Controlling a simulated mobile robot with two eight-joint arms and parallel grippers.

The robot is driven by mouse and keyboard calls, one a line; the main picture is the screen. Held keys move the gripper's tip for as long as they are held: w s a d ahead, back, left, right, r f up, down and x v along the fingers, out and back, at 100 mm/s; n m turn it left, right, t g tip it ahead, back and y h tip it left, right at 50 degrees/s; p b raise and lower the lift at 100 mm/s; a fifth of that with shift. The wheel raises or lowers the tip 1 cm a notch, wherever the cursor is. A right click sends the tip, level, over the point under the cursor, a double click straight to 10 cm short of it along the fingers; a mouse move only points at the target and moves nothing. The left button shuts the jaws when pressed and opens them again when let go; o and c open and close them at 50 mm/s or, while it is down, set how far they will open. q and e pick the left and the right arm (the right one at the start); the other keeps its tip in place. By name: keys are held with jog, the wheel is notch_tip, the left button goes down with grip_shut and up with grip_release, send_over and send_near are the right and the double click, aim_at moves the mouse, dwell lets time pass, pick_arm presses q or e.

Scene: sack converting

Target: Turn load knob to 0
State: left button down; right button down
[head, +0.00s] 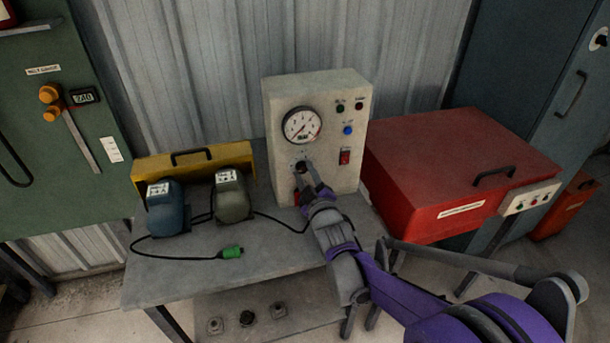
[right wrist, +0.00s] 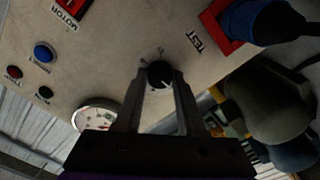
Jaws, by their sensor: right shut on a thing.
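The load knob (right wrist: 160,74) is a small black round knob with a light pointer mark, on the front face of the beige control box (head: 345,105). My right gripper (head: 304,170) reaches the box face below the round dial gauge (head: 301,125) and hides most of the knob in the head view. In the right wrist view, my right gripper (right wrist: 159,82) has its two fingers on either side of the knob, shut on it. Tick marks show around the knob, but their numbers are too small to read. My left gripper is not in view.
A red rocker switch (head: 344,157) and a blue button (head: 347,130) sit right of the gauge. Two motors, blue (head: 167,208) and grey-green (head: 231,195), stand left on the grey table (head: 180,275) with a green plug (head: 231,253). A red chest (head: 450,165) stands right.

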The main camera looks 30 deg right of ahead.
jog(key=n, duration=0.4)
jog(key=shift+n+b, duration=0.6)
jog(key=shift+n, duration=1.6)
jog(key=c, duration=0.5)
grip_release()
jog(key=p+v, duration=0.1)
jog(key=v, duration=1)
jog(key=shift+d, duration=0.1)
